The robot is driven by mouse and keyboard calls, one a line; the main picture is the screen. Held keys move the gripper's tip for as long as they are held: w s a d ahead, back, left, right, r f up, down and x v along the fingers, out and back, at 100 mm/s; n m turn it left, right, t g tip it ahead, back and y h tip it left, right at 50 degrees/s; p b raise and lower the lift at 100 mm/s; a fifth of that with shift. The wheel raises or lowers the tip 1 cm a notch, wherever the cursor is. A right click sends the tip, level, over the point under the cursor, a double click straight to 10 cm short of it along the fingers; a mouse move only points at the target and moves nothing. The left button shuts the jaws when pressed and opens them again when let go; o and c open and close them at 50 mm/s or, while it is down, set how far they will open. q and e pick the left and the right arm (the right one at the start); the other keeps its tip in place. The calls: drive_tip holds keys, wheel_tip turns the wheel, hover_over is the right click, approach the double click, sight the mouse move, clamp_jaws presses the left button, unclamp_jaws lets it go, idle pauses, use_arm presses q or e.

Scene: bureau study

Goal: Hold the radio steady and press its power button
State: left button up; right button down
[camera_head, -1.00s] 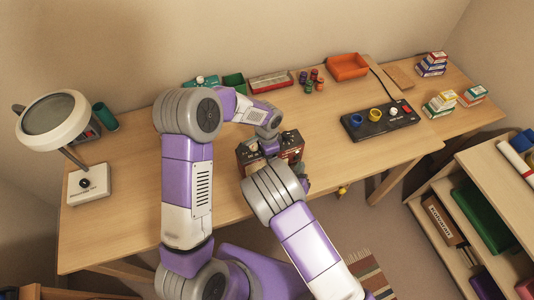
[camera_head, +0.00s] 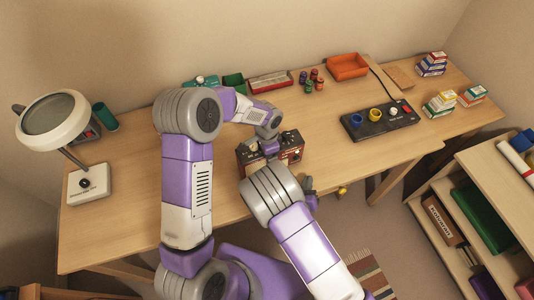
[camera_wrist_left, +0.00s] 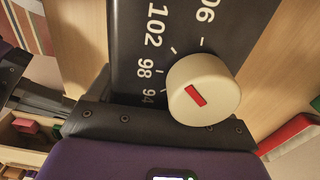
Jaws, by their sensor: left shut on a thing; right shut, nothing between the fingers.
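The radio (camera_head: 291,152) is a dark box with reddish-brown parts near the table's front edge, partly hidden by my arms. In the left wrist view the radio's black panel (camera_wrist_left: 140,65) fills the middle, with a dial scale and a cream knob (camera_wrist_left: 204,88) bearing a red mark. My left gripper (camera_head: 269,147) is shut on the radio from above; its fingertips are hard to see. My right gripper (camera_head: 309,190) is shut and empty, just in front of the radio and apart from it. I cannot make out the power button.
A black panel with coloured knobs (camera_head: 380,120) lies to the right. An orange tray (camera_head: 347,66) and small coloured pots (camera_head: 312,80) stand behind. A magnifier lamp (camera_head: 89,184) stands at the left. Open shelving (camera_head: 490,165) is at the right. The table between radio and black panel is clear.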

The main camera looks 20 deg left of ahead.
use_arm(q)
drive_tip(key=o, duration=1.7)
drive_tip(key=shift+o, duration=0.2)
drive_tip(key=shift+r, duration=0.1)
